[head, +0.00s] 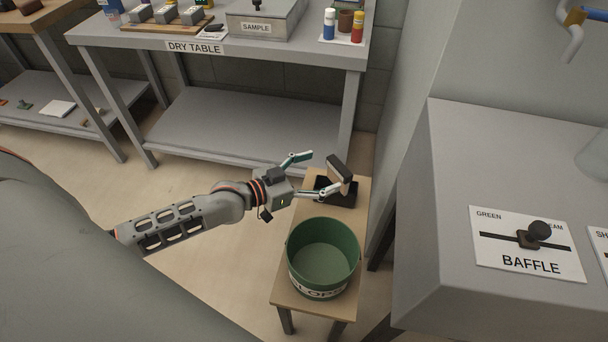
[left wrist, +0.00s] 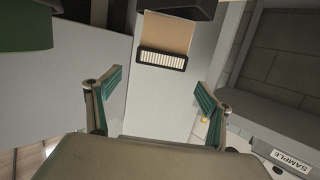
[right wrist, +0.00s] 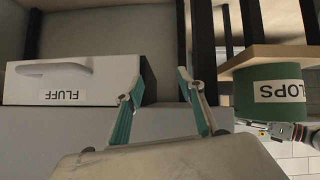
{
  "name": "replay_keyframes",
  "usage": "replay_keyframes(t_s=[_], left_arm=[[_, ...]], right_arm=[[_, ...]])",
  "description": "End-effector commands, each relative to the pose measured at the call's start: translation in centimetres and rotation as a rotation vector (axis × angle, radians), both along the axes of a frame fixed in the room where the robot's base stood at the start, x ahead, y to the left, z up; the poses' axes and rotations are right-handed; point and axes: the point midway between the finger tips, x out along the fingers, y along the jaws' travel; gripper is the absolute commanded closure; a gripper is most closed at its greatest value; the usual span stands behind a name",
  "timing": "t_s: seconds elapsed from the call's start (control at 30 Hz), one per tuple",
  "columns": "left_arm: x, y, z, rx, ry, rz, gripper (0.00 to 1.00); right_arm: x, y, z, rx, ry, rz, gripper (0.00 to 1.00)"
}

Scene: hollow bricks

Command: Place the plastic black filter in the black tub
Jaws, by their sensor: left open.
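The black-framed filter (head: 340,170) is tilted above the black tub (head: 347,200) on a wooden stool; whether it touches the tub is unclear. Its pale pleats show in the left wrist view (left wrist: 162,60), where the tub (left wrist: 178,8) shows at the top edge. My left gripper (head: 315,173) is open and empty at the tub's left side. The filter appears beyond its spread fingertips, with one finger overlapping the tub area in the head view. My right gripper (right wrist: 160,80) is open and empty, away from the stool.
A green slops bucket (head: 293,262) stands on the stool (head: 288,296) in front of the tub. The dry table (head: 130,48) is behind. A grey cabinet with a baffle lever (head: 538,232) is at right. A white FLUFF drawer (right wrist: 72,80) faces my right gripper.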

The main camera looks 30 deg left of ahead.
Motion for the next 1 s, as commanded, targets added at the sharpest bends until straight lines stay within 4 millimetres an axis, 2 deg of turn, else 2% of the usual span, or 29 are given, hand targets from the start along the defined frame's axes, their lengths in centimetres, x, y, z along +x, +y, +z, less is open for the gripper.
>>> replay_keyframes(t_s=[0.1,0.3,1.0], left_arm=[[-1.8,1.0,0.6,-0.001,-0.001,-0.001,0.19],[-3.4,1.9,0.9,0.0,-0.001,0.0,0.19],[-3.8,2.1,0.9,-0.001,0.001,-0.001,0.19]], right_arm=[[0.1,-0.3,0.3,-0.004,-0.002,-0.005,0.62],[0.1,-0.4,0.0,-0.005,0.004,-0.011,0.62],[0.1,-0.1,0.1,-0.002,0.001,-0.006,0.62]])
